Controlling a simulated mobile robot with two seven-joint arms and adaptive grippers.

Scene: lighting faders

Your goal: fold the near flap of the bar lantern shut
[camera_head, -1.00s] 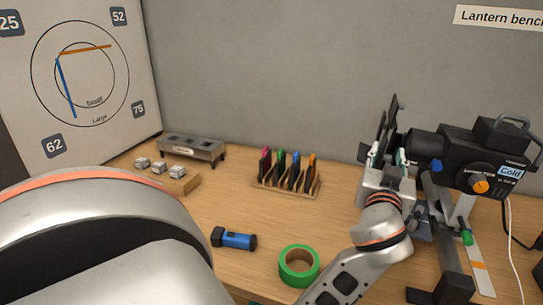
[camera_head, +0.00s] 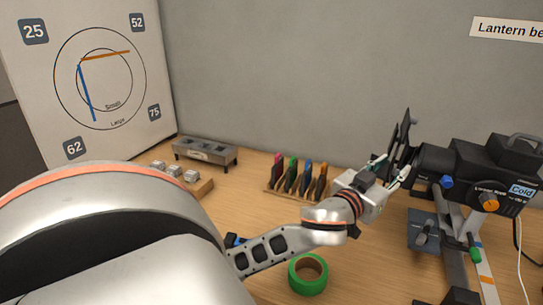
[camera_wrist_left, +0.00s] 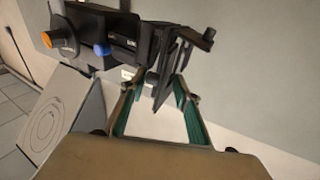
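The black bar lantern (camera_head: 480,172) stands on its stand at the right of the head view. It also shows upper left in the left wrist view (camera_wrist_left: 105,28). Its thin dark flaps (camera_head: 402,135) stick out at its left end, spread open; in the wrist view they hang as dark plates (camera_wrist_left: 186,62). I cannot tell for certain which is the near one. My left gripper (camera_head: 390,172) is just left of and below the flaps. Its green-padded fingers (camera_wrist_left: 159,78) are spread, with a dark plate showing between or behind the tips. Contact cannot be told. My right gripper is out of view.
A rack of coloured cards (camera_head: 297,178), a grey box with holes (camera_head: 205,152) and small metal pieces on a wooden block (camera_head: 190,177) stand at the back. Green tape (camera_head: 308,274) lies in front. A blue torch (camera_head: 234,240) is mostly hidden by my arm.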

